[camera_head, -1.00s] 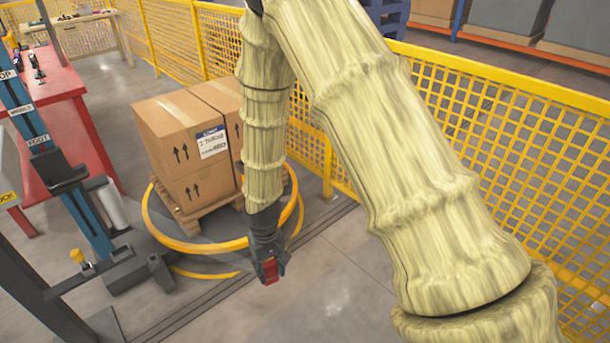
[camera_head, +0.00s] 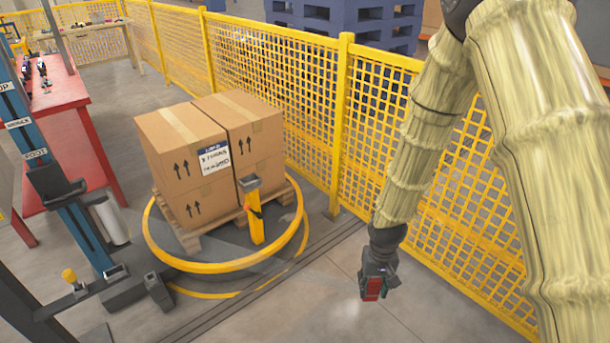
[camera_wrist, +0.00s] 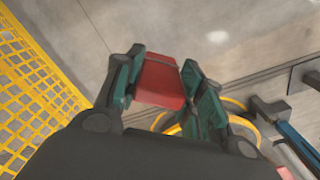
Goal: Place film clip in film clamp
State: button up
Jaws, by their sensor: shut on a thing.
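My gripper (camera_head: 374,287) is shut on the film clip (camera_wrist: 160,80), a red block between its two green-lined fingers in the wrist view. The red clip also shows below the gripper in the head view (camera_head: 372,288). The gripper hangs over bare floor, to the right of the turntable and apart from it. A yellow post with a grey top and an orange-red piece on its side (camera_head: 254,215) stands at the turntable's front edge, before the boxes. It may be the film clamp; I cannot tell for sure.
Cardboard boxes (camera_head: 185,145) stand on a wooden pallet on the turntable with its yellow ring (camera_head: 200,267). A yellow mesh fence (camera_head: 290,90) runs behind and to the right. A blue wrapper mast (camera_head: 75,215) and a red table (camera_head: 85,140) are at the left. Floor at front centre is clear.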

aim_at(250, 184)
jog(key=z, duration=0.3)
jog(key=i, duration=1.4)
jog(key=u, duration=1.2)
jog(key=i, duration=0.35)
jog(key=u, duration=0.35)
